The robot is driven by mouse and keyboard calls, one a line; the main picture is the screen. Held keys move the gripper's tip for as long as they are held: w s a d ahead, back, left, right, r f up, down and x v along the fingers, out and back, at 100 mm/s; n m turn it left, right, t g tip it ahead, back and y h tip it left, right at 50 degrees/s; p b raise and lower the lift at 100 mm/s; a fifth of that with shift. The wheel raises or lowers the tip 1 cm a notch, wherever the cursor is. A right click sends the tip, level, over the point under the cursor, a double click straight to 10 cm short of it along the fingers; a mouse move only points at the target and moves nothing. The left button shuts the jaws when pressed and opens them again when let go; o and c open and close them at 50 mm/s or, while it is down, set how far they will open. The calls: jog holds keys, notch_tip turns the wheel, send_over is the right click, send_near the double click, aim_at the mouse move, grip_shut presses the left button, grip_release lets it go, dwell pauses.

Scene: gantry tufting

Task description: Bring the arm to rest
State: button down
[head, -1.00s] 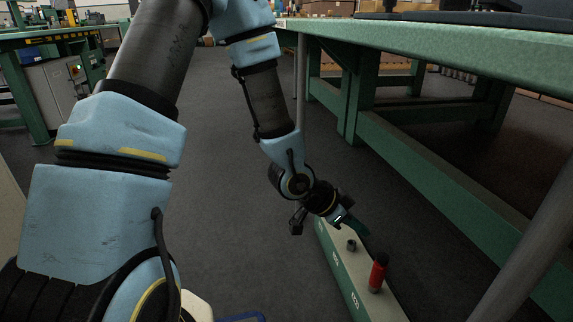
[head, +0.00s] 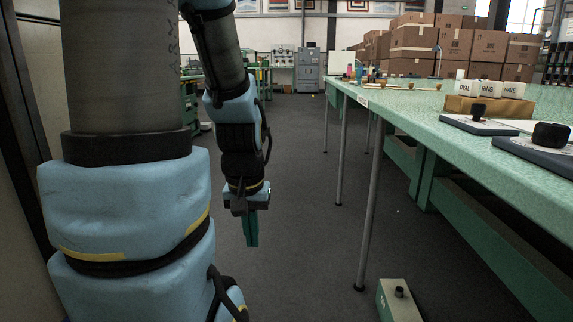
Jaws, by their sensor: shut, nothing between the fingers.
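My arm, blue and grey, hangs at the left of the head view. My gripper (head: 251,240) points down over the dark floor, its teal fingers together with nothing between them. It is clear of the long green table and touches nothing that I can see.
The long green table (head: 440,112) runs along the right, with grey legs (head: 370,205). On it are black-knobbed blocks (head: 551,135) and white blocks marked OVAL, RING and WAVE (head: 485,88). A low green box (head: 398,300) stands on the floor. Cardboard boxes (head: 440,45) are stacked behind. The aisle floor (head: 300,200) is clear.

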notch_tip(320, 180, up, 37)
jog(key=p, duration=3.6)
jog(key=shift+w+d+r, duration=0.15)
jog(key=shift+r, duration=0.05)
